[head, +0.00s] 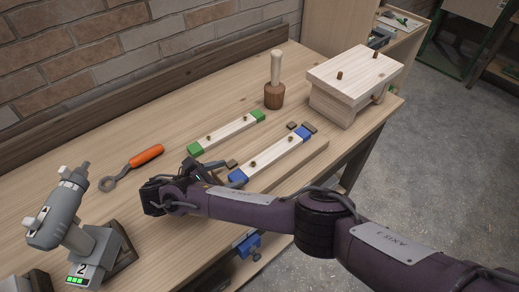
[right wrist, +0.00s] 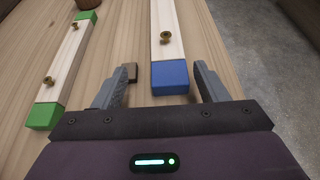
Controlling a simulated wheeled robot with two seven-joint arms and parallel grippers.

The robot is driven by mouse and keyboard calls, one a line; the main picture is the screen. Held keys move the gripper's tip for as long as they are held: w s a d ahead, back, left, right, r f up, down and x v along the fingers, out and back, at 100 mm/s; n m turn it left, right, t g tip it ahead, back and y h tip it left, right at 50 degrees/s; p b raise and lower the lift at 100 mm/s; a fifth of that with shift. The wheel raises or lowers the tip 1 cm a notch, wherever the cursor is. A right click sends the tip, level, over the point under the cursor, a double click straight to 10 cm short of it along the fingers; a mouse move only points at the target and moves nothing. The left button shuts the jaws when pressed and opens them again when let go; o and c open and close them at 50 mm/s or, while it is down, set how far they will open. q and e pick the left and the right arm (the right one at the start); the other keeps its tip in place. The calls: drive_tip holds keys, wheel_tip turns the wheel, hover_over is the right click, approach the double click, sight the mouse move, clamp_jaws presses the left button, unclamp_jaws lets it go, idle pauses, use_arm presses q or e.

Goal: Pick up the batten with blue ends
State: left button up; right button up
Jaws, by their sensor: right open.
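The batten with blue ends (head: 275,156) lies on the workbench near its front edge, with two brass-coloured knobs on top. In the right wrist view its near blue end (right wrist: 170,77) sits between the spread fingers of my right gripper (right wrist: 160,88), apart from both. In the head view my right gripper (head: 196,172) is at the batten's near left end, open and empty, partly hidden by its own arm. The batten with green ends (head: 228,133) lies behind it, roughly parallel. My left gripper is not in view.
Small dark blocks (head: 300,127) lie by the batten's far end, and another (right wrist: 131,72) is close to my left-hand finger. A mallet (head: 275,85), a wooden box (head: 350,82), an orange-handled tool (head: 145,156) and a grey drill (head: 65,215) stand or lie on the bench.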

sight(250, 168)
drive_tip(key=shift+s+d+f, duration=0.1)
drive_tip(key=shift+d+f, duration=0.05)
drive_tip(key=shift+f, duration=0.05)
drive_tip(key=b+x, duration=0.2)
drive_tip(key=x, duration=0.1)
drive_tip(key=b+x, duration=0.1)
drive_tip(key=x, duration=0.1)
drive_tip(key=shift+s+d+r, duration=0.15)
drive_tip(key=shift+d+r, duration=0.05)
drive_tip(key=shift+d, duration=0.3)
drive_tip(key=shift+w+d+r+p, duration=0.1)
drive_tip(key=shift+w+d+p, duration=0.2)
drive_tip(key=shift+d+p, duration=0.05)
drive_tip(key=shift+w+d+f, duration=0.2)
drive_tip(key=shift+d+f, duration=0.05)
drive_tip(key=shift+d, duration=0.1)
drive_tip(key=c, duration=1.2)
drive_tip(key=shift+o, duration=0.2)
